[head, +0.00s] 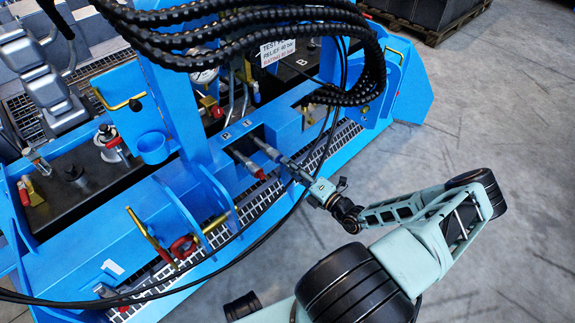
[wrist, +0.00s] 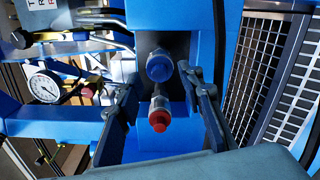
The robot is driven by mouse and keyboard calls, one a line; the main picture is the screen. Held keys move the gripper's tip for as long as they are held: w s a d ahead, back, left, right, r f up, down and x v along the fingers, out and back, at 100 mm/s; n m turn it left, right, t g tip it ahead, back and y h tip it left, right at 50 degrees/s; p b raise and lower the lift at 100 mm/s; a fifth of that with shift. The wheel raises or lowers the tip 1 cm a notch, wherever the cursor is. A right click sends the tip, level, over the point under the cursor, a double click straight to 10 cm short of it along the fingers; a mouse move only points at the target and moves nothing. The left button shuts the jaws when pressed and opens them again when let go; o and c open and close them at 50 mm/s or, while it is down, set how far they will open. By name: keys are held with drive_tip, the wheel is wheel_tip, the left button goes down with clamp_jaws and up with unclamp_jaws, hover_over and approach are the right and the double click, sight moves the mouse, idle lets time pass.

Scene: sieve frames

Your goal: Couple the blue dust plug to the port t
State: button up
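The blue dust plug (wrist: 158,66) shows in the wrist view as a round blue cap in line with a port in the recess of the blue frame. It lies between the tips of my gripper (wrist: 158,76), with a visible gap on both sides. In the head view my gripper (head: 287,161) reaches the right-hand fitting, below the T label (head: 247,123); its tips hide the blue plug there. I cannot tell whether the plug is seated on port T. My gripper looks open.
A silver fitting with a red cap (head: 258,172) sits beside it at P; the red cap also shows in the wrist view (wrist: 160,120). Black hoses (head: 325,125) hang close to my gripper. A gauge (wrist: 44,87) and grating (wrist: 262,70) flank the recess.

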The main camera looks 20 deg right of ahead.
drive_tip(key=v, duration=1)
drive_tip(key=shift+s, duration=0.3)
drive_tip(key=shift+d, duration=0.1)
